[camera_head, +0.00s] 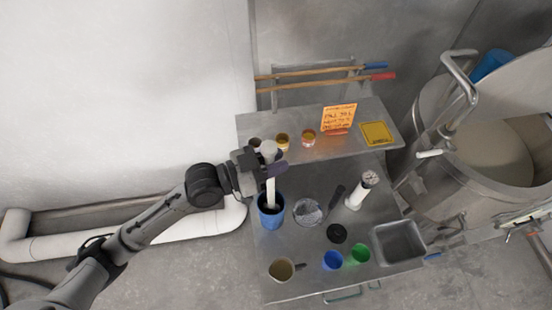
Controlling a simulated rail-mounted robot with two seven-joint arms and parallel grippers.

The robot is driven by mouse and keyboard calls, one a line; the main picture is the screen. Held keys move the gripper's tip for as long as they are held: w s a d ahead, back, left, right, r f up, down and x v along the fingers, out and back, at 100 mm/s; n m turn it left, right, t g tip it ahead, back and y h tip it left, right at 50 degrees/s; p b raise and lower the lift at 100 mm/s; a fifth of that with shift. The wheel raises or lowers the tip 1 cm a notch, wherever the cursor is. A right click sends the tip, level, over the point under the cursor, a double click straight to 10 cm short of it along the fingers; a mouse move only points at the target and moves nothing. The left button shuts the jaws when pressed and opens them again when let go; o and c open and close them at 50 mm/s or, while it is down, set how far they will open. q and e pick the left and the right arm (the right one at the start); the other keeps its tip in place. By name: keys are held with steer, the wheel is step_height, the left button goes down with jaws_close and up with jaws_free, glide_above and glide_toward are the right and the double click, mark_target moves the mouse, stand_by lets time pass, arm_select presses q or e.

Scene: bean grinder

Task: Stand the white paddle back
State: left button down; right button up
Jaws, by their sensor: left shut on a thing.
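My left gripper (272,169) comes in from the left and is shut on the white paddle (270,192). The paddle is close to upright, with a pale rounded end (268,147) above the fingers and its shaft running down below them. The shaft's lower end meets the opening of a blue container (271,219) on the metal table; I cannot tell how deep it reaches or whether it touches the bottom. The fingers hide part of the paddle. My right gripper is out of view.
On the table are a glass dish (307,212), a white cylinder (361,190), a black lid (337,233), a tan cup (282,270), blue (332,260) and green (359,254) cups and a sink (399,243). A raised shelf (362,151) stands behind. A large steel vat (490,160) is at right.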

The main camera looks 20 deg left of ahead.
arm_select(q)
steer(key=c, duration=0.9)
jaws_free()
steer(key=shift+b+v, duration=1.4)
steer(key=shift+v, duration=5.45)
